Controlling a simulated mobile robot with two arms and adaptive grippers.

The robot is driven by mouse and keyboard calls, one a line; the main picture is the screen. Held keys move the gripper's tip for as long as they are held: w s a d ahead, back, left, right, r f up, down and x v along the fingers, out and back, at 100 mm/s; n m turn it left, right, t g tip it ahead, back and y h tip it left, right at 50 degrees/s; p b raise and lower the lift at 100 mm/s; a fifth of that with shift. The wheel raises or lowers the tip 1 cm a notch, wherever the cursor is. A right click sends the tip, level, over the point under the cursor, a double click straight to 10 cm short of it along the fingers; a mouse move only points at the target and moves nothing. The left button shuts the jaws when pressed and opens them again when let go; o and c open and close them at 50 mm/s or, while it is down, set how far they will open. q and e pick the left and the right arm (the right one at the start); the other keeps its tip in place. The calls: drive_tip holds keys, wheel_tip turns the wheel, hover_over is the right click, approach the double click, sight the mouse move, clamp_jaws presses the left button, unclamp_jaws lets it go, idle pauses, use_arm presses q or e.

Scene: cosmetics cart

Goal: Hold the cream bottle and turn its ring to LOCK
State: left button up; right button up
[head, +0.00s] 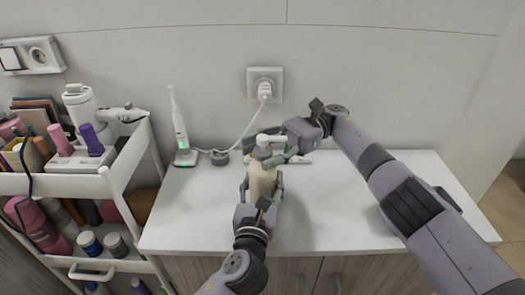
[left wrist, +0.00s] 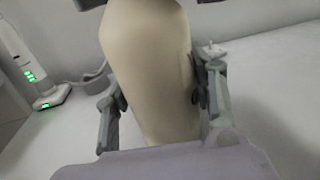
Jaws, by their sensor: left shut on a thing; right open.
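The cream bottle (head: 262,181) stands upright on the white tabletop, with a pale pump top (head: 263,142). My left gripper (head: 263,190) is shut around the bottle's body from the front. In the left wrist view the bottle (left wrist: 150,65) fills the middle, with the fingers of my left gripper (left wrist: 158,98) on both sides of it. My right gripper (head: 268,146) is open at the bottle's neck, its fingers reaching in from the right around the top. The ring and its LOCK mark are hidden or too small to read.
An electric toothbrush (head: 180,125) stands on its charger left of the bottle, its cable running to a wall socket (head: 264,84). A white cart (head: 115,185) with cosmetics stands at the left. The tabletop (head: 335,215) is clear at the right.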

sight(284, 140)
wheel_tip(284, 140, up, 10)
idle(0.6)
drive_tip(key=shift+d+f+t, duration=0.1)
drive_tip(key=shift+f+t, duration=0.2)
drive_tip(key=shift+f, duration=0.25)
drive_tip(key=d+f+m+t+y, duration=0.1)
drive_tip(key=f+m+t, duration=0.1)
drive_tip(key=d+f+m+t+y, duration=0.1)
drive_tip(key=f+t, duration=0.1)
drive_tip(key=d+f+m+t+y, duration=0.1)
drive_tip(key=d+f+m+t, duration=0.1)
drive_tip(key=f, duration=0.1)
drive_tip(key=shift+w+d+m, duration=0.1)
drive_tip(key=shift+w+m, duration=0.05)
drive_tip(key=shift+m, duration=0.15)
drive_tip(key=shift+s+d+f+m+t, duration=0.75)
drive_tip(key=shift+s+d+m+t, duration=1.5)
drive_tip(key=shift+t, duration=2.25)
drive_tip(key=shift+h, duration=0.3)
drive_tip(key=x, duration=0.5)
drive_tip(key=w+x, duration=0.1)
drive_tip(key=x, duration=0.3)
drive_tip(key=shift+w+a, duration=0.2)
drive_tip(key=shift+w, duration=0.1)
